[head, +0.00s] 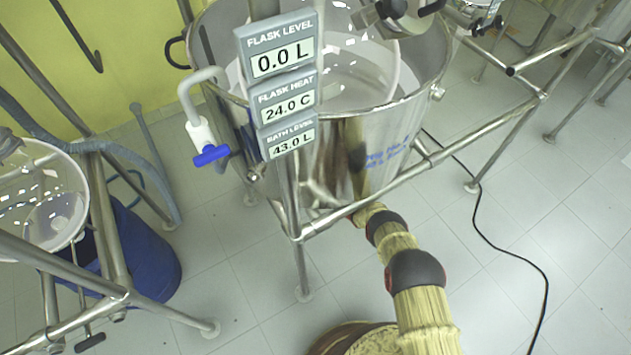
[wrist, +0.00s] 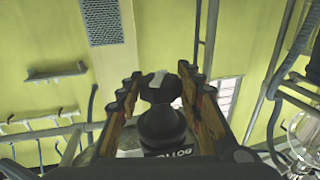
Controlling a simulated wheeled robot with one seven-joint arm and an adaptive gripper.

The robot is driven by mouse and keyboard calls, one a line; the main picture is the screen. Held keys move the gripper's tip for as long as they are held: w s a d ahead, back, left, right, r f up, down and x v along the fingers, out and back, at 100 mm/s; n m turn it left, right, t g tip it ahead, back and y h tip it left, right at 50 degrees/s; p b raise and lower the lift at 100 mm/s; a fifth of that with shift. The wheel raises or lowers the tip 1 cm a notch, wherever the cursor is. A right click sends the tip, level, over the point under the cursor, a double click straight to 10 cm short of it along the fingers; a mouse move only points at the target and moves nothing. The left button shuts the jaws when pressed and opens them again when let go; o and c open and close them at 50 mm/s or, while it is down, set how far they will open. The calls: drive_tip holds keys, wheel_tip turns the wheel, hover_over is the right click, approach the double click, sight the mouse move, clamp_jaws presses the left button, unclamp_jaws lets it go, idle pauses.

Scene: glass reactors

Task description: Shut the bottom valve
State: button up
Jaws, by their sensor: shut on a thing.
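In the wrist view the bottom valve's black handle (wrist: 158,93) sits between the two fingers of my gripper (wrist: 160,80), which is shut on it. A dark rounded body lies just below it, with a partly hidden label reading "BOTTO". In the head view my arm reaches from the lower right to beneath the steel bath vessel (head: 376,150). My gripper and the bottom valve are hidden there by the vessel and frame. I cannot tell the handle's exact turn angle.
A blue-handled tap (head: 210,155) hangs at the vessel's left. Display panels (head: 282,59) read flask 0.0 L, 24.0 C and bath 43.0 L. Steel frame bars (head: 450,145) surround the vessel. A blue drum (head: 150,255) stands left. A black cable (head: 505,250) crosses the open floor at right.

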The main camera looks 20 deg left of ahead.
drive_tip(key=shift+w+f+n+g+y+b, duration=0.1)
drive_tip(key=shift+n+g+y+b, duration=0.3)
drive_tip(key=shift+n+g+b, duration=0.75)
drive_tip(key=shift+n+g+y+b, duration=0.35)
drive_tip(key=shift+g+b, duration=0.5)
drive_tip(key=shift+b, duration=0.85)
drive_tip(key=shift+g+b, duration=0.3)
drive_tip(key=shift+b, duration=0.1)
drive_tip(key=shift+n+g+y, duration=0.25)
drive_tip(key=shift+n+g, duration=0.85)
drive_tip(key=shift+g, duration=0.5)
drive_tip(key=shift+r+g, duration=0.2)
drive_tip(key=shift+g, duration=0.1)
drive_tip(key=o, duration=1)
drive_tip(key=shift+c, duration=0.2)
drive_tip(key=shift+p, duration=0.5)
